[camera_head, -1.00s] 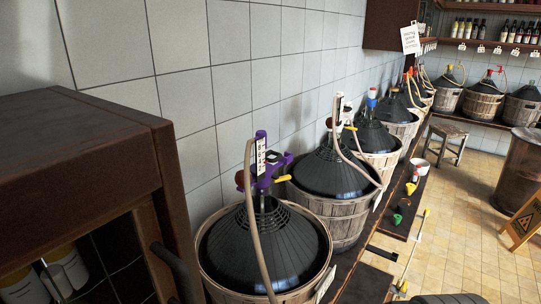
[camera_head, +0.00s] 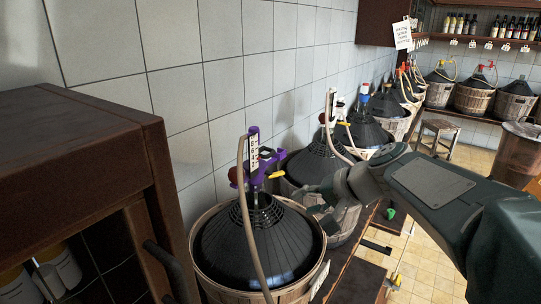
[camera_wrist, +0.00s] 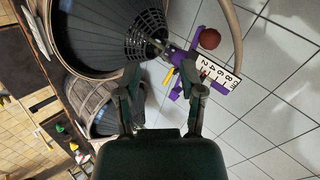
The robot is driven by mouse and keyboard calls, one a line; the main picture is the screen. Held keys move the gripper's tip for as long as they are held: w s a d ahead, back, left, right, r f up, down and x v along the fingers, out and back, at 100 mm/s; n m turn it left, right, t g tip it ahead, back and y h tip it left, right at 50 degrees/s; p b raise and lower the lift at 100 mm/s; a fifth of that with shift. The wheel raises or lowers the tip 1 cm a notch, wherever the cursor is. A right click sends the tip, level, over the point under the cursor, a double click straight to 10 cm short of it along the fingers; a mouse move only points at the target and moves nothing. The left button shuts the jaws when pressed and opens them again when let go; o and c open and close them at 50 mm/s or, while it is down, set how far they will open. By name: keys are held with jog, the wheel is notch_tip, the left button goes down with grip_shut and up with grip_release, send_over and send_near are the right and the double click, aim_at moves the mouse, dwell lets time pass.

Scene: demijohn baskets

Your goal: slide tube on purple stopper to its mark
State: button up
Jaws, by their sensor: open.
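The purple stopper (camera_head: 266,166) stands on the neck of the nearest dark demijohn (camera_head: 255,245). It carries an upright numbered scale (camera_head: 254,150), a red knob (camera_head: 232,174) and a yellow lever (camera_head: 276,175). A beige tube (camera_head: 250,225) arches beside the scale and hangs down over the demijohn's front. In the wrist view the purple stopper (camera_wrist: 178,56), scale (camera_wrist: 225,76), red knob (camera_wrist: 209,38) and curved tube (camera_wrist: 237,32) lie beyond the fingertips. My gripper (camera_wrist: 163,82) is open and empty. In the head view my gripper (camera_head: 316,200) is right of the stopper, apart from it.
The demijohn sits in a wooden basket (camera_head: 212,283). More basketed demijohns (camera_head: 318,160) with tubes stand in a row along the tiled wall (camera_head: 220,90). A dark wooden cabinet (camera_head: 80,130) is close on the left. Tiled floor lies right of the bench.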

aim_at(272, 155)
jog(key=w+r+m+t+y, duration=0.2)
jog(key=w+m+t+y, duration=0.15)
jog(key=w, duration=1.25)
jog(key=shift+n+g+y, duration=0.25)
jog(key=shift+y, duration=0.1)
jog(key=x, duration=1)
